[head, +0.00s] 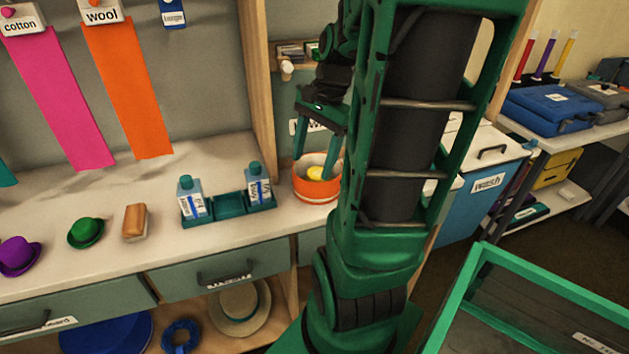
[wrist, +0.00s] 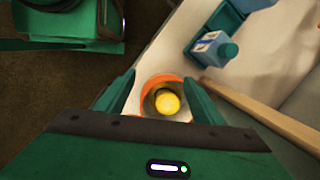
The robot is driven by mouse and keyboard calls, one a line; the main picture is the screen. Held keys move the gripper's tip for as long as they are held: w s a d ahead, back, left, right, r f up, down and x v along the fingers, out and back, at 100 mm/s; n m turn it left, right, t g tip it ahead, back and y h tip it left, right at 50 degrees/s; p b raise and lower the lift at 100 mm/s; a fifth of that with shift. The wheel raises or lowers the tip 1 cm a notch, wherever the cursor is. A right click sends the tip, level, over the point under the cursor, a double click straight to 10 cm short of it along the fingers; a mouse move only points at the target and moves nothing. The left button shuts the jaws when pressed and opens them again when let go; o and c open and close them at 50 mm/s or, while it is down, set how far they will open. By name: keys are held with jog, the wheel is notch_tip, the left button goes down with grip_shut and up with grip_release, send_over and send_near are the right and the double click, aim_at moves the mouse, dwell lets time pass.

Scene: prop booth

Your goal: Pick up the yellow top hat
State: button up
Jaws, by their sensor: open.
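The yellow top hat (head: 316,173) sits inside an orange round container (head: 318,193) on the counter. In the wrist view the yellow hat (wrist: 167,102) shows as a round yellow shape within the orange rim (wrist: 148,92). My gripper (head: 318,158) is open above the container, its two green fingers pointing down. In the wrist view the fingers of my gripper (wrist: 158,88) stand on either side of the container, apart from the hat. My arm hides the container's right edge in the head view.
A brush (head: 135,222), a green hat (head: 86,233) and a purple hat (head: 18,256) lie further left.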

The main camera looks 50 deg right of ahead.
aim_at(319, 172)
jog(key=w+d+f+m+t+y, duration=0.1)
jog(key=w+d+f+m+t, duration=0.1)
jog(key=d+m, duration=0.75)
jog(key=x, duration=0.5)
jog(key=shift+d+f, duration=0.15)
jog(key=shift+d, duration=0.25)
jog(key=shift+d+x, duration=0.15)
jog(key=shift+x, duration=1.15)
jog(key=shift+d+x, duration=0.1)
jog(key=shift+x, duration=1.25)
jog(key=shift+s, duration=0.1)
jog(key=shift+c, duration=0.3)
jog(key=c, duration=0.7)
